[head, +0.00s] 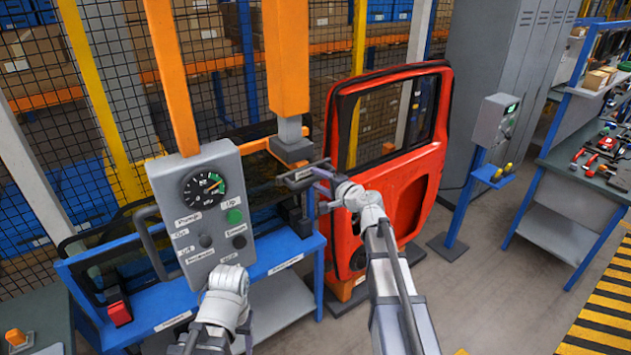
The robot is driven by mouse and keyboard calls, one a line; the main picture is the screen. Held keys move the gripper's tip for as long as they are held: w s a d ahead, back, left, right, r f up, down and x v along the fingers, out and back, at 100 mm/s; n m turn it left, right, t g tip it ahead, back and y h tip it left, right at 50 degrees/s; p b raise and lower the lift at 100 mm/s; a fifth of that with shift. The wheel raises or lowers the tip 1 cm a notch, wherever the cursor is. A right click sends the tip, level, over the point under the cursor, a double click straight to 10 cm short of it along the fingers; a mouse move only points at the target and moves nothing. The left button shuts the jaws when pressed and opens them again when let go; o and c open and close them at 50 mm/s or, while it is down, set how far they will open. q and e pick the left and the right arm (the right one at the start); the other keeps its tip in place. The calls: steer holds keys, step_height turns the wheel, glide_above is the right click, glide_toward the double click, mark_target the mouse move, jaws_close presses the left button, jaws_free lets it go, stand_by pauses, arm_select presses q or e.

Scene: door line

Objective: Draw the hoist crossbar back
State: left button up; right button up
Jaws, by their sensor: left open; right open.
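The hoist is an orange column (287,60) ending in a dark grey block. The panel has a gauge (203,188), a green button and dark knobs.
A red car door (400,195) stands upright just right of the hoist. A blue-framed rack (285,255) is below the crossbar. A grey post box (495,118) and a tool bench (580,190) are at the right. Open floor (480,280) lies at lower right.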

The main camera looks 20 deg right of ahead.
steer(key=shift+x, duration=0.9)
steer(key=shift+s, duration=0.1)
jaws_close()
stand_by(0.6)
